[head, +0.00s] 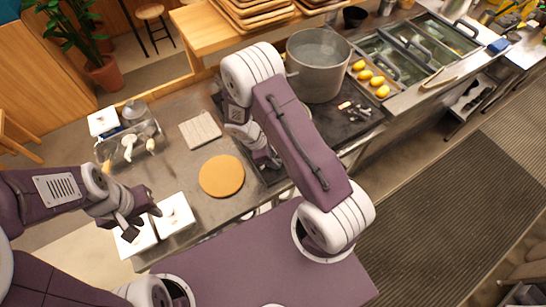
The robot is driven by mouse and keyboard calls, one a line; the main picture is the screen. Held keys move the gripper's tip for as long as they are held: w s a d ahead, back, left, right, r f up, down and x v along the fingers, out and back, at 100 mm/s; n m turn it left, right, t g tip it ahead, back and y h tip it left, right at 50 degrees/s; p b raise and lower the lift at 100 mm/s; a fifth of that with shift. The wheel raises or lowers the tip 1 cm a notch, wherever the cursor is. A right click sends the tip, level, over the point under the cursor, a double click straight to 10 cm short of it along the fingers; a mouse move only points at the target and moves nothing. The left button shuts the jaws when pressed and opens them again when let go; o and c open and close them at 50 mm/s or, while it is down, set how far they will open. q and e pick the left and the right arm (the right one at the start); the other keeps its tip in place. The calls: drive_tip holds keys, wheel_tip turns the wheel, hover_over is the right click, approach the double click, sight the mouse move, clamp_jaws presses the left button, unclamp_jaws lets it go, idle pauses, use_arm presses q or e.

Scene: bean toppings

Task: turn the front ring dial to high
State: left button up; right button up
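The dark cooktop (345,127) is set in the steel counter, with a large steel pot (318,82) on its back part. My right arm reaches across the front part of the cooktop. My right gripper (268,161) is low over that part, largely hidden by my own arm, and its fingers cannot be made out. The front ring dial cannot be made out; small pale round shapes show at the counter's front edge, partly hidden by my arm. My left gripper (142,212) is open and empty above the white square containers, away from the cooktop.
A round wooden board (222,176) and a pale square board (200,130) lie on the counter left of the cooktop. White lidded containers (175,213) stand at its front left. A tray of yellow items (382,91) is right of the pot. The floor mat (440,200) is clear.

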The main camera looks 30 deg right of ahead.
drive_tip(key=shift+s+d+f, duration=0.15)
clamp_jaws()
